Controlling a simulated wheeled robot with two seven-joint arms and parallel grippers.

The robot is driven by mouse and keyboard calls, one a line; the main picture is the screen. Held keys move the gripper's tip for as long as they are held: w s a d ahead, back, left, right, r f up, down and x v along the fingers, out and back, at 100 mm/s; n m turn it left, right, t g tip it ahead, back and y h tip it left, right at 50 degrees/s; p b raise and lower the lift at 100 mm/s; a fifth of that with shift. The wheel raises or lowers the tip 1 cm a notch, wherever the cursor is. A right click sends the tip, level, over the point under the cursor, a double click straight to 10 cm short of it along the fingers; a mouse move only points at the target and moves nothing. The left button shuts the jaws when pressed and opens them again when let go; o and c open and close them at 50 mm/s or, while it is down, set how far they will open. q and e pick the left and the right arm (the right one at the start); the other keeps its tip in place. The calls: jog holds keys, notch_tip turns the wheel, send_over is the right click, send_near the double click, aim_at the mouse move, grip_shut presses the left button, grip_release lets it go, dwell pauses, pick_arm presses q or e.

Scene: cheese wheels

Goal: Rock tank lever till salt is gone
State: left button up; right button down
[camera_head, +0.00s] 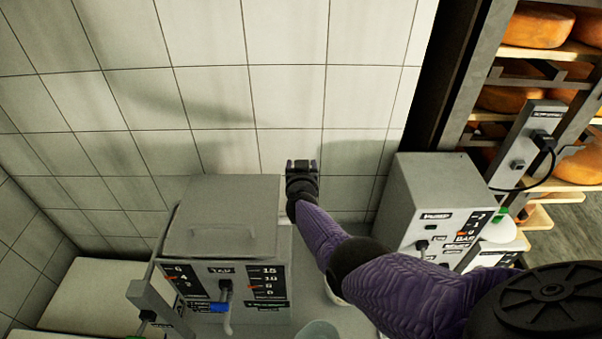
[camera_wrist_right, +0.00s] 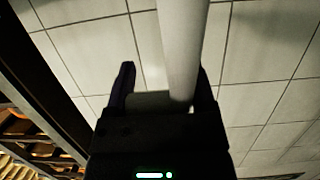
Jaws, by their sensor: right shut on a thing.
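My right gripper (camera_head: 302,166) is beside the box's back right corner, close to the tiled wall. In the right wrist view my right gripper (camera_wrist_right: 165,82) is shut on a pale round bar (camera_wrist_right: 183,45), which runs up out of the picture. The bar may be the lever, but its far end is hidden. I cannot make out any salt. My left gripper is not in view.
A second grey box (camera_head: 415,200) with a BAR gauge stands to the right of my forearm. A shelf rack (camera_head: 460,100) with cheese wheels (camera_head: 535,25) is at the right. Tiled wall (camera_head: 220,90) closes off the back.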

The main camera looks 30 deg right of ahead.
jog(key=shift+d+f, duration=0.15)
jog(key=shift+f, duration=0.45)
jog(key=shift+c, duration=1.5)
grip_release()
jog(key=o, duration=0.3)
jog(key=shift+w+d, duration=0.1)
jog(key=shift+d, duration=0.05)
jog(key=shift+r, duration=0.1)
jog(key=shift+r, duration=0.1)
jog(key=p+v, duration=0.8)
jog(key=v, duration=0.2)
